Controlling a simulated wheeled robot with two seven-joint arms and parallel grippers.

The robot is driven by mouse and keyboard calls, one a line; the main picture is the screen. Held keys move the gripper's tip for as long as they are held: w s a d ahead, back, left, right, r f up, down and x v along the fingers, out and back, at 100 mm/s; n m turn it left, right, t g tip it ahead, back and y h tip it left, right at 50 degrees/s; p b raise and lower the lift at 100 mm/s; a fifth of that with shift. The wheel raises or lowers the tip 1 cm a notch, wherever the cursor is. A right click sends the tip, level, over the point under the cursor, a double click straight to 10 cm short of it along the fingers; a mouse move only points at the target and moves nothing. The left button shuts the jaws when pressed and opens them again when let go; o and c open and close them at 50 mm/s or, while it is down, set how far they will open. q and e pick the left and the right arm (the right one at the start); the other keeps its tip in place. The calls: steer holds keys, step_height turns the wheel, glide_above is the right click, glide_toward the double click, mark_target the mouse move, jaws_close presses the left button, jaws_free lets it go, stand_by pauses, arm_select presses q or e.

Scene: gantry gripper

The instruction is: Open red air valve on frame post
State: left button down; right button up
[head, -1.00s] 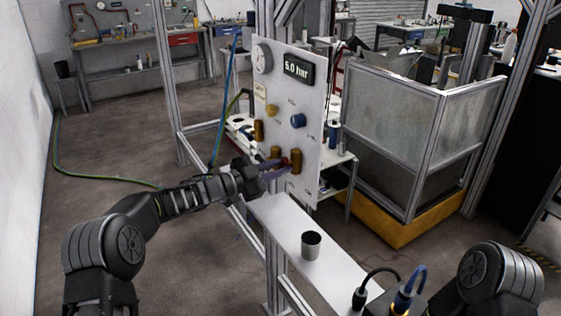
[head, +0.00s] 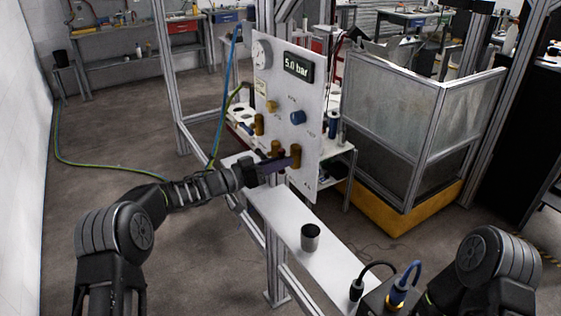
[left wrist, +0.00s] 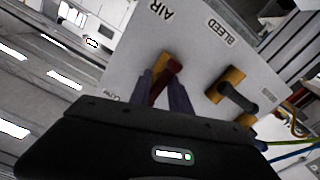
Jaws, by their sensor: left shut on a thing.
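The red air valve handle (left wrist: 168,76) shows in the left wrist view beside the AIR label, on a brass body. My left gripper (head: 284,164) is at the lower part of the white panel (head: 308,112). In the left wrist view its two purple fingers (left wrist: 164,90) are on either side of the red handle, shut on it. In the head view the fingers and brass parts hide the red handle. The BLEED valve (left wrist: 238,98), with a dark handle, is beside it. The display (head: 298,67) reads 5.0 bar. My right gripper is out of view.
Hoses (head: 222,110) hang left of the panel.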

arm_select(q)
steer(key=shift+n, duration=1.3)
steer(key=c, duration=1.1)
jaws_free()
steer(key=b+v, duration=0.2)
steer(key=v, duration=0.5)
steer(key=shift+s+a, duration=0.25)
